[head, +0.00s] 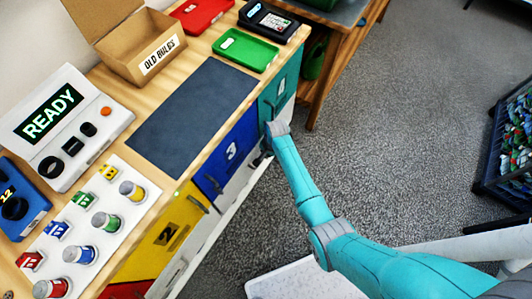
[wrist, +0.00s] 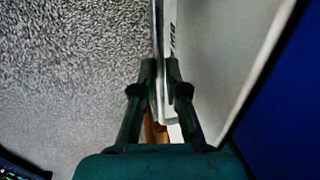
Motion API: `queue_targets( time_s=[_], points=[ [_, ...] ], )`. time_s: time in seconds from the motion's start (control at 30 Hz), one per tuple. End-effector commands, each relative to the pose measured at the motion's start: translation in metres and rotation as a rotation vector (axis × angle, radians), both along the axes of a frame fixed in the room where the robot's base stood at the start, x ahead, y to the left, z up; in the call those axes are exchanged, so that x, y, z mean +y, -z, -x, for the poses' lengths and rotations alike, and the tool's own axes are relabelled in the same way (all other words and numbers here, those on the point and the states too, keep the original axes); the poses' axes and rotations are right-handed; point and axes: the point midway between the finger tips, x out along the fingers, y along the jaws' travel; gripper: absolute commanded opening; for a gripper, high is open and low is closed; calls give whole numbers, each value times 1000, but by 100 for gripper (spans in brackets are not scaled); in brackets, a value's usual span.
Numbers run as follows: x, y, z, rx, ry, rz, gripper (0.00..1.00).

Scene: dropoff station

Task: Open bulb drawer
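The white drawer (head: 239,184) is low on the workbench front, below the blue panel marked 3 (head: 228,155). In the wrist view the white drawer front (wrist: 215,55) stands right of a thin metal handle bar (wrist: 158,50), with part of a dark label beside it. My gripper (wrist: 161,75) has one finger on each side of this bar and looks closed on it. In the head view my gripper is mostly hidden behind my wrist, at the bench front near the blue and teal panels. I cannot tell how far the drawer stands out.
A yellow panel (head: 165,235) is nearer. A dark crate (head: 505,150) stands right; the grey floor between is clear.

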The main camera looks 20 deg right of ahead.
Motion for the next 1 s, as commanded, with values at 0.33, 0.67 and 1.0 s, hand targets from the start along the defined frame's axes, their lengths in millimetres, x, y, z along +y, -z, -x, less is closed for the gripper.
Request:
queue_targets(
  time_s=[0.33,0.67,1.0],
  points=[
    [-6,0,9,1,1,0,0],
    [-45,1,64,3,6,-1,0],
    [-101,1,140,4,8,0,0]
  ],
)
